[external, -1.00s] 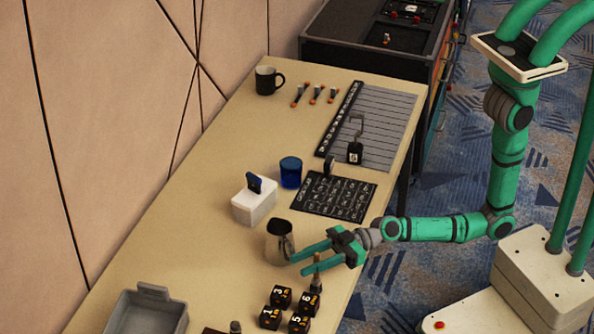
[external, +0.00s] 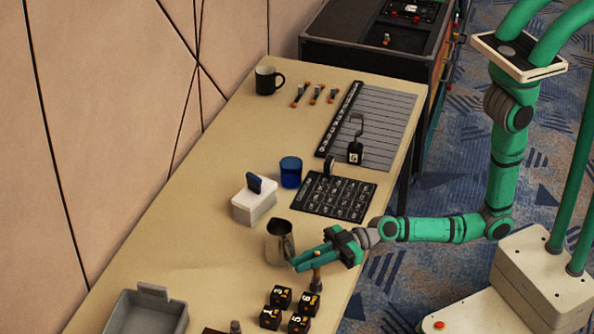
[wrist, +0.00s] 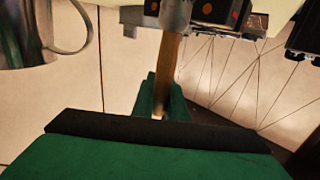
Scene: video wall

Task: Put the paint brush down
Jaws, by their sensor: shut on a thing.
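In the wrist view the brown handle (wrist: 167,75) runs between the fingers (wrist: 160,98) to a metal ferrule (wrist: 175,15). The bristle end is cut off there, and I cannot tell whether it touches the table.
A metal pitcher (external: 279,243) stands close to my fingertips. Several black dice (external: 281,298) are by the brush. A grey tray (external: 146,318) is at the near left. A white box (external: 254,203), blue cup (external: 291,172) and black mat (external: 336,196) lie farther back.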

